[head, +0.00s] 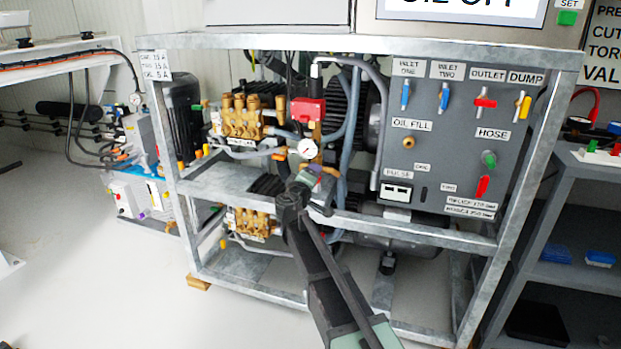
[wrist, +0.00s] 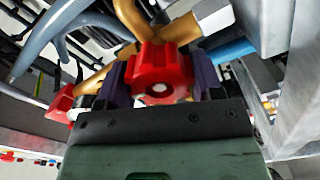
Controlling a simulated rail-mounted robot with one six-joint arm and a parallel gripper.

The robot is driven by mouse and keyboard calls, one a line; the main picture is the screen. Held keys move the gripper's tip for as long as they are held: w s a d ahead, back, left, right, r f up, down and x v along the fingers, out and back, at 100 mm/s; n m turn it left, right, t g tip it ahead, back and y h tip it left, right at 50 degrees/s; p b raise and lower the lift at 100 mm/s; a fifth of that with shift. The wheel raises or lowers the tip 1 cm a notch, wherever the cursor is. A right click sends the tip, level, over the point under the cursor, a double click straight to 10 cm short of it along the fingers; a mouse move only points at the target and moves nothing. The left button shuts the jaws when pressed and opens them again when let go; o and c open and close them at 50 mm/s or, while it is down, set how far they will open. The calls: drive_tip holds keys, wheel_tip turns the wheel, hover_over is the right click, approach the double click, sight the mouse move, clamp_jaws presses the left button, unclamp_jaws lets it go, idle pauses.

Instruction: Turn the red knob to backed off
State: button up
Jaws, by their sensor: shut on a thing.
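The red knob (wrist: 160,68) is a lobed handle in the middle of the wrist view. My gripper (wrist: 162,84) is shut on it, with one dark purple finger on each side. In the head view my gripper (head: 308,175) reaches into the pump frame, just below the white-faced gauge (head: 308,149). There the knob is mostly hidden by my gripper. No pointer or mark that tells the knob's setting can be made out.
Grey steel frame bars (head: 270,203) run close around my arm. Brass pump heads (head: 242,117) sit to the left, with hoses near them. The grey valve panel (head: 440,150) stands to the right. In the wrist view a grey hose (wrist: 45,35) passes at upper left.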

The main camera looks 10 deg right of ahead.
drive_tip(key=shift+n, duration=1.2)
drive_tip(key=o, duration=0.9)
drive_tip(key=shift+s, duration=0.1)
drive_tip(key=v, duration=1)
drive_tip(key=shift+s+a, duration=0.2)
drive_tip(key=shift+s, duration=0.05)
